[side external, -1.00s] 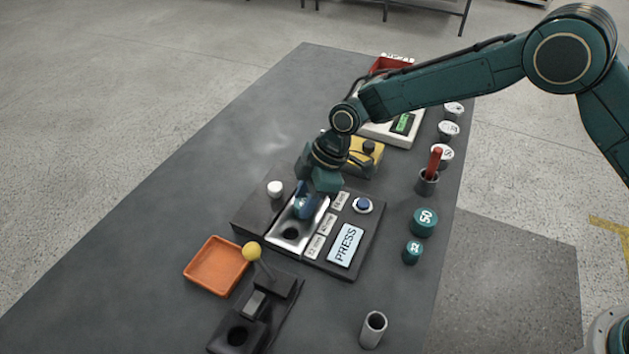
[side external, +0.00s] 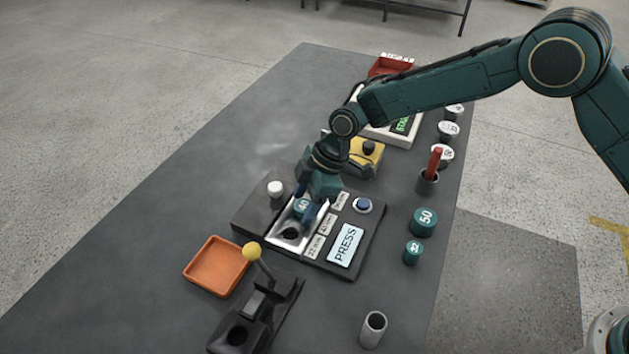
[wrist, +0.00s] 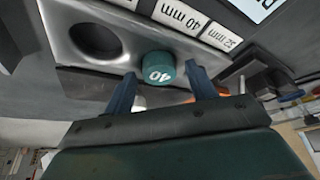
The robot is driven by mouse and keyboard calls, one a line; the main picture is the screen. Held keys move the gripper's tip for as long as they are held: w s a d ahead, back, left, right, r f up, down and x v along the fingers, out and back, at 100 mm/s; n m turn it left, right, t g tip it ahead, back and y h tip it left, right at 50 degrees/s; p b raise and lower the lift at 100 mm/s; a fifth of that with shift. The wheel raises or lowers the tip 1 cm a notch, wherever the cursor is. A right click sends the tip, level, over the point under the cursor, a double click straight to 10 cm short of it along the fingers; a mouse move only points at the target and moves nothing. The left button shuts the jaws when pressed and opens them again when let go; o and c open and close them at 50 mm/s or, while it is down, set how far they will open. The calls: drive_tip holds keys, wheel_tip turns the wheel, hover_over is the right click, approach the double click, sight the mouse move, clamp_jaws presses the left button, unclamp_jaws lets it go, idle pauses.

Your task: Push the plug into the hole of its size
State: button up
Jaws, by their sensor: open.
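The plug is a teal cylinder marked 40 (side external: 301,206) on the silver plate (side external: 270,244) of the dark console. In the wrist view the plug (wrist: 158,68) shows between my fingertips, with a gap on both sides. My gripper (side external: 306,202) is open around or just above it, its blue fingers apart. A dark round hole (side external: 291,233) is open in the plate, beside the plug; a hole (wrist: 95,40) also shows in the wrist view. Labels for 32 mm, 40 mm (wrist: 180,15) and 50 mm line the plate. I cannot tell how deep the plug sits.
Teal plugs marked 50 (side external: 424,222) and 32 (side external: 412,252) stand on the right. The console has a white knob (side external: 275,188), a blue button (side external: 363,205) and a PRESS screen (side external: 345,245). A yellow-knobbed lever (side external: 253,252) and orange tray (side external: 216,265) are nearby.

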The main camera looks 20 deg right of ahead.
drive_tip(key=v, duration=1.2)
drive_tip(key=shift+r, duration=0.2)
idle(0.4)
drive_tip(key=s+d+r+m+t+h, duration=0.1)
drive_tip(key=s+d+r+m+t, duration=0.1)
drive_tip(key=s+d+r+m, duration=0.45)
drive_tip(key=s+d+r+m+t+h, duration=0.1)
drive_tip(key=s+d+r, duration=0.2)
drive_tip(key=d+r, duration=0.7)
drive_tip(key=s+d+m+t+h, duration=0.1)
drive_tip(key=s+d+m, duration=0.3)
drive_tip(key=s+d, duration=0.3)
drive_tip(key=s+d+m+t+h, duration=0.1)
drive_tip(key=s+d+m, duration=0.4)
drive_tip(key=s, duration=1)
drive_tip(key=shift+d, duration=0.9)
drive_tip(key=shift+w, duration=0.1)
drive_tip(key=shift+c, duration=0.3)
